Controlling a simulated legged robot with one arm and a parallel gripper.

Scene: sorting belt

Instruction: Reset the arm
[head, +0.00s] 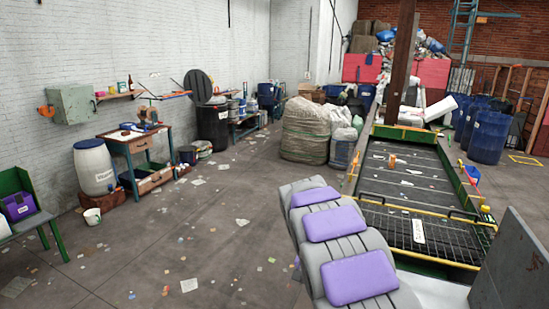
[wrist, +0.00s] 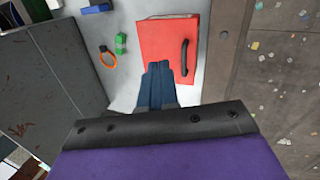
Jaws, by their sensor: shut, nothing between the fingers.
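My gripper (wrist: 159,68) shows in the wrist view as two blue fingers closed together, with nothing between them. They point toward a red box or lid with a black handle (wrist: 168,38), which lies on a pale surface (wrist: 125,78). The fingertips overlap its lower edge in the picture; I cannot tell whether they touch it. The gripper cannot be made out in the head view.
An orange ring-shaped item (wrist: 107,58) and a green item (wrist: 121,43) lie left of the red box. A dark grey panel (wrist: 60,75) stands at left. In the head view, a belt (head: 405,190) is at right, a workbench (head: 128,140) at left, and littered open floor (head: 200,220) between.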

